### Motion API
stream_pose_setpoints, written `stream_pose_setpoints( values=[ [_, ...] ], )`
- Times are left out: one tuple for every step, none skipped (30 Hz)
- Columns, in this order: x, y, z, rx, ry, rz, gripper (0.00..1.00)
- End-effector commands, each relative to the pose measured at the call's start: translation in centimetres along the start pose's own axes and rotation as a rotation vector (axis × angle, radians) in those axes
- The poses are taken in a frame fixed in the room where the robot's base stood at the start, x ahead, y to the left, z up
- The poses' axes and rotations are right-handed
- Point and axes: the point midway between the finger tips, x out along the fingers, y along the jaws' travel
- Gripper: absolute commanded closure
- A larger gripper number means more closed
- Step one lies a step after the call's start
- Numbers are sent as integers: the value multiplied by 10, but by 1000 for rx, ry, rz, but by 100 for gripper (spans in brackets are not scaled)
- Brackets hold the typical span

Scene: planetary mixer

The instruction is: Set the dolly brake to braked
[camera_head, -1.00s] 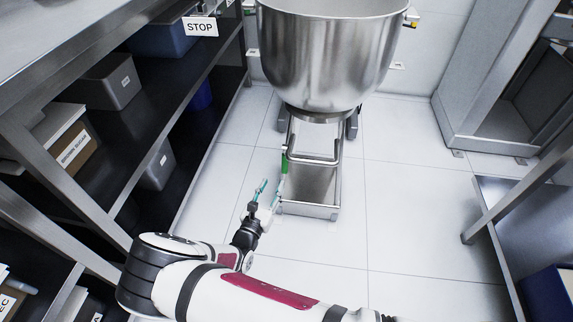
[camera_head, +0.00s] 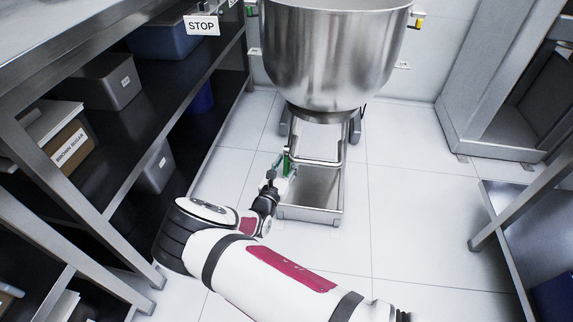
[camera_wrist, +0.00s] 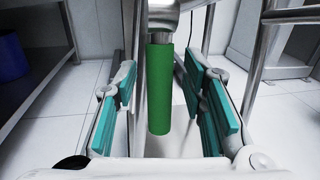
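The dolly (camera_head: 312,213) is a low steel frame on the floor with a large steel mixer bowl (camera_head: 335,60) above it. A green handle (camera_head: 286,164), seemingly the brake lever, hangs on its left side. In the wrist view the green handle (camera_wrist: 159,85) points down from a metal fitting. My gripper (camera_head: 279,173) is at the handle in the head view. In the wrist view my gripper (camera_wrist: 165,103) is open, with one teal-padded finger on each side of the handle. Gaps show between the pads and the handle.
A dark shelf rack (camera_head: 187,135) with bins runs along the left. A steel table (camera_head: 497,207) stands at the right, with a steel cabinet frame (camera_head: 480,110) behind it. The tiled floor (camera_head: 400,215) right of the dolly is clear.

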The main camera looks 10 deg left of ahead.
Motion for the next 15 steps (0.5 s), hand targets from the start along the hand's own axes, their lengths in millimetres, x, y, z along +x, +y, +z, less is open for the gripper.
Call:
stream_pose_setpoints(
  values=[
    [0,0,0,0,0,0,62],
    [0,0,0,0,0,0,62],
    [0,0,0,0,0,0,69],
    [0,0,0,0,0,0,76],
    [0,0,0,0,0,0,82],
    [0,0,0,0,0,0,91],
    [0,0,0,0,0,0,98],
    [0,0,0,0,0,0,100],
    [0,0,0,0,0,0,100],
    [0,0,0,0,0,0,100],
    [0,0,0,0,0,0,100],
    [0,0,0,0,0,0,100],
    [0,0,0,0,0,0,100],
    [-1,0,0,0,1,0,100],
    [-1,0,0,0,3,0,100]
  ],
)
